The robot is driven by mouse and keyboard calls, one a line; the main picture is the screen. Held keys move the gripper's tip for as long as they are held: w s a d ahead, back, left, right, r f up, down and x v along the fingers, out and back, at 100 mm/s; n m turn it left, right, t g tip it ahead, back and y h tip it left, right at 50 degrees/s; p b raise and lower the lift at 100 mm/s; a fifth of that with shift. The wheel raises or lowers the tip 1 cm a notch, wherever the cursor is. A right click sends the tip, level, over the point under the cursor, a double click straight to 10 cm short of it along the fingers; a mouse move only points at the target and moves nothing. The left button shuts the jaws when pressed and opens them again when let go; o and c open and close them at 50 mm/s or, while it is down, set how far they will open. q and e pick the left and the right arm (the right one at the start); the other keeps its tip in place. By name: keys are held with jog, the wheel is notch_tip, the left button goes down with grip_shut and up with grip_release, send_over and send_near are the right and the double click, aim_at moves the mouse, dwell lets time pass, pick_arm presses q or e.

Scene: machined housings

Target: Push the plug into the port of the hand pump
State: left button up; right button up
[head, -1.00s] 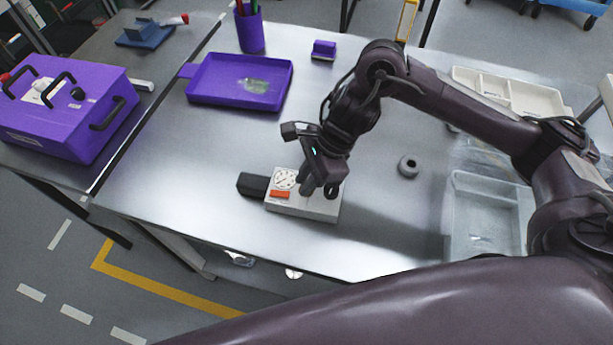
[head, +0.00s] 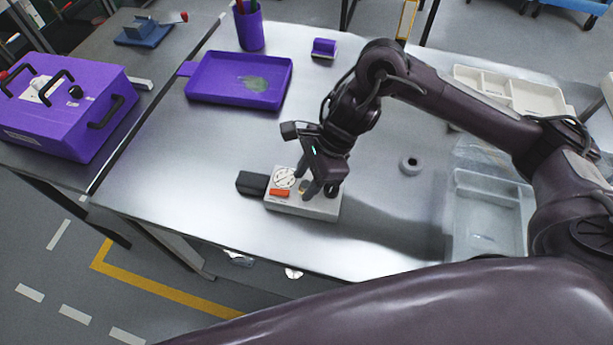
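The hand pump (head: 318,208) is a pale grey box on the steel table, with a round white dial, an orange-red bar and a black grip at its left end. My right gripper (head: 309,188) points down over the pump's top, right of the dial. A small brownish spot shows by its fingertips; I cannot tell whether it is the port or part of a plug. No plug can be made out clearly. The fingers are small and dark, and whether they are apart or shut is unclear. My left gripper is out of view.
A purple tray (head: 202,95), a purple pen cup (head: 249,28) and a small purple block (head: 324,48) stand toward the back. A grey ring (head: 410,165) lies right of the pump. A clear bin (head: 486,250) is at the right. The table left of the pump is clear.

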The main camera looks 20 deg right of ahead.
jog(key=v, duration=0.7)
jog(key=shift+d+r, duration=0.2)
jog(key=shift+r, duration=0.15)
jog(key=shift+s, duration=0.1)
